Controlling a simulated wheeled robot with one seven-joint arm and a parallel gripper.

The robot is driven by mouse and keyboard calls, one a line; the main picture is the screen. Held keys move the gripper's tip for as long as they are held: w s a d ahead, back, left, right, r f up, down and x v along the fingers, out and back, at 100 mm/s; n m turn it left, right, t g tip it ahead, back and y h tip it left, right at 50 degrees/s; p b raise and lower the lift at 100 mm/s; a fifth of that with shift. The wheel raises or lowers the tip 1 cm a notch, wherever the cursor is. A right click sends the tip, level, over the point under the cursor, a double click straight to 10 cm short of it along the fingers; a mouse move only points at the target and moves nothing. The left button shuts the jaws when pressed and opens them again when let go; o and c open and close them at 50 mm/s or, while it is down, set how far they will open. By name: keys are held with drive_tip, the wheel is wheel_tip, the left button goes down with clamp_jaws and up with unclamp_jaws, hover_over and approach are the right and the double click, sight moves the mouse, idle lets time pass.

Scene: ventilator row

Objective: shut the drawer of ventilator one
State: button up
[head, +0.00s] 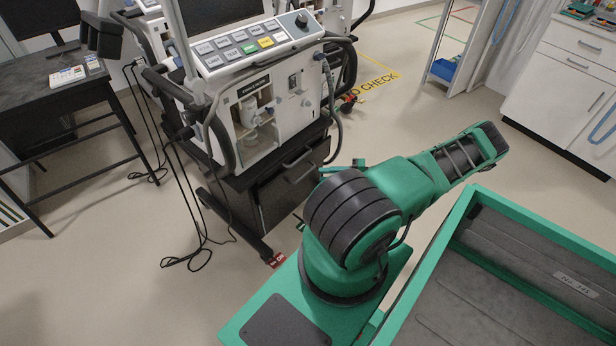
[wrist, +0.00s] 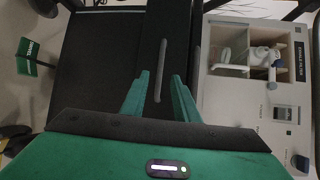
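Ventilator one (head: 265,110) is a white unit with a button panel on a dark wheeled cart, at the centre of the head view. Its dark drawer (head: 285,192) is below the white body, with a grey handle. How far it stands out is hard to tell. In the wrist view, the ventilator's white front (wrist: 250,95) is at the right and dark cart panels fill the middle and left. My gripper (wrist: 160,78) is open, its two green fingers apart and a thin grey handle (wrist: 159,72) showing between their tips. Contact cannot be told. In the head view, my arm mostly hides the gripper.
A black table (head: 60,85) stands at the left, with cables (head: 190,225) hanging beside the cart to the floor. A white cabinet (head: 565,85) is at the far right. My green-rimmed tray fills the lower right. Floor is clear at the lower left.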

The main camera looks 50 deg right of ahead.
drive_tip(key=x, duration=0.7)
clamp_jaws()
